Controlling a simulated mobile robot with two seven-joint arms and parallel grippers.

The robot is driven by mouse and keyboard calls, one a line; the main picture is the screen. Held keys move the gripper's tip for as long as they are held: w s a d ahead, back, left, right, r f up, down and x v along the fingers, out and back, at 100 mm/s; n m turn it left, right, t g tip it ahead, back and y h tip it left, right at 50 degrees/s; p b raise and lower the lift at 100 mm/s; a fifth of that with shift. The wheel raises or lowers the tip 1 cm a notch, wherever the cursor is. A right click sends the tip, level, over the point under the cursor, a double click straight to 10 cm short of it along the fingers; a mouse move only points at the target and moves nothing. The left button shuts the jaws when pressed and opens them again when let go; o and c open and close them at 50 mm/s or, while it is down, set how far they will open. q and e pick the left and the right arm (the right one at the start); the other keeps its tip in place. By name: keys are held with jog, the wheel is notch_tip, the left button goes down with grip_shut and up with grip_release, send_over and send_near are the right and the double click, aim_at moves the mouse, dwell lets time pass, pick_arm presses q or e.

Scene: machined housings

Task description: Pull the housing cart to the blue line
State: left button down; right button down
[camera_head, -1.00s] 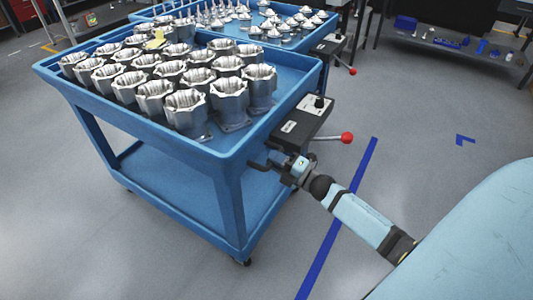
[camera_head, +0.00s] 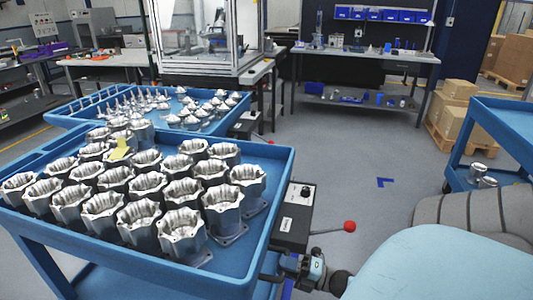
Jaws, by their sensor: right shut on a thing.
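The blue housing cart (camera_head: 262,225) fills the lower left, its top tray loaded with rows of silver machined housings (camera_head: 181,232). A black control box (camera_head: 296,222) with a red-knobbed lever (camera_head: 349,226) is fixed to its right side. My right gripper (camera_head: 278,272) is at the cart's near right side, below the box, shut on what looks like the cart's dark handle; the grip is partly hidden. A small strip of the blue line (camera_head: 288,289) shows on the floor beside the gripper; the rest is hidden or out of frame. My left gripper is not in view.
A second blue cart (camera_head: 236,105) with cone-shaped parts stands just behind. Another blue cart (camera_head: 500,122) stands at the right, near cardboard boxes (camera_head: 455,105). A workbench (camera_head: 365,57) is at the back.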

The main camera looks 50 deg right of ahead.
jog(key=shift+s+d+r, duration=0.1)
jog(key=shift+s+d, duration=0.3)
jog(key=shift+s, duration=0.45)
jog(key=c, duration=1.1)
grip_release()
jog(key=shift+s, duration=0.1)
jog(key=v, duration=1.3)
jog(key=shift+s+d, duration=0.15)
jog(key=shift+s, duration=0.15)
jog(key=shift+s, duration=0.1)
